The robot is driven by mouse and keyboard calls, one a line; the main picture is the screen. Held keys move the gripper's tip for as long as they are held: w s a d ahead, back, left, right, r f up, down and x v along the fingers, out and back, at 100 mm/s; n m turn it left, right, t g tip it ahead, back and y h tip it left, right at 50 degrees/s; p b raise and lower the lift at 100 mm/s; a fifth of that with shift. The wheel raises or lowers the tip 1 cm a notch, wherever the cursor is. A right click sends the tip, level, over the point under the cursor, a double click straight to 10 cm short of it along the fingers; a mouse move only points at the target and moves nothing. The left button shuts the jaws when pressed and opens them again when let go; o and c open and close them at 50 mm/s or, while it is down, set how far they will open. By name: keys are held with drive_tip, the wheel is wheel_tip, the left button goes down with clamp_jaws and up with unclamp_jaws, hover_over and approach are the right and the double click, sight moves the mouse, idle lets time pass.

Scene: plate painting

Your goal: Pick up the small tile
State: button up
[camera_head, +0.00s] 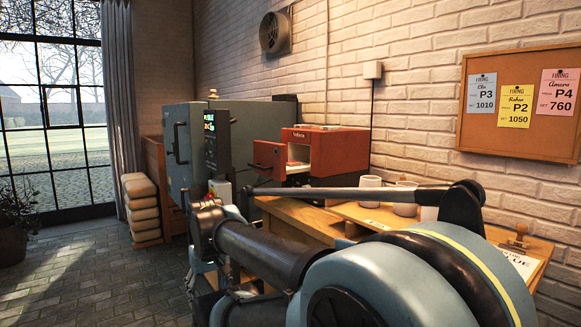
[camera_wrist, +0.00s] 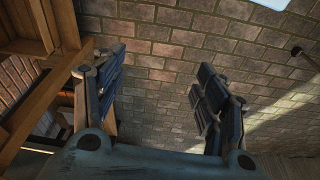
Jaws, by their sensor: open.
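I cannot make out the small tile in either view; my arm covers much of the work table in the head view. My gripper (camera_wrist: 161,63) shows in the wrist view with its two dark padded fingers spread wide. Nothing is between them but the brick-patterned floor beyond. The wooden work table (camera_head: 303,221) stands behind my arm in the head view, its top partly hidden. Wooden beams (camera_wrist: 40,95), perhaps of a table frame, are close to the left finger in the wrist view.
A red kiln (camera_head: 339,152) and white cups (camera_head: 369,182) stand on the table. A printed sheet (camera_head: 521,262) and wooden knob (camera_head: 518,238) are at its right end. A blue-grey cabinet (camera_head: 182,157) and stacked sacks (camera_head: 140,208) stand further left.

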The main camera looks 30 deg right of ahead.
drive_tip(key=w+d+r+m, duration=0.25)
drive_tip(key=w+r, duration=0.35)
drive_tip(key=r, duration=0.4)
drive_tip(key=w+d+r+m, duration=0.2)
drive_tip(key=w+d+r, duration=0.2)
drive_tip(key=w+r, duration=0.4)
wheel_tip(320, 180, up, 27)
drive_tip(key=m+g, duration=0.2)
drive_tip(key=m, duration=1.1)
hover_over(289, 162)
drive_tip(key=shift+n, duration=0.25)
drive_tip(key=f, duration=1.6)
drive_tip(key=shift+w+d+f, duration=0.1)
drive_tip(key=shift+w+f, duration=0.15)
drive_tip(key=shift+f, duration=0.1)
drive_tip(key=shift+c, duration=0.5)
drive_tip(key=c, duration=1.2)
drive_tip(key=shift+r, duration=0.15)
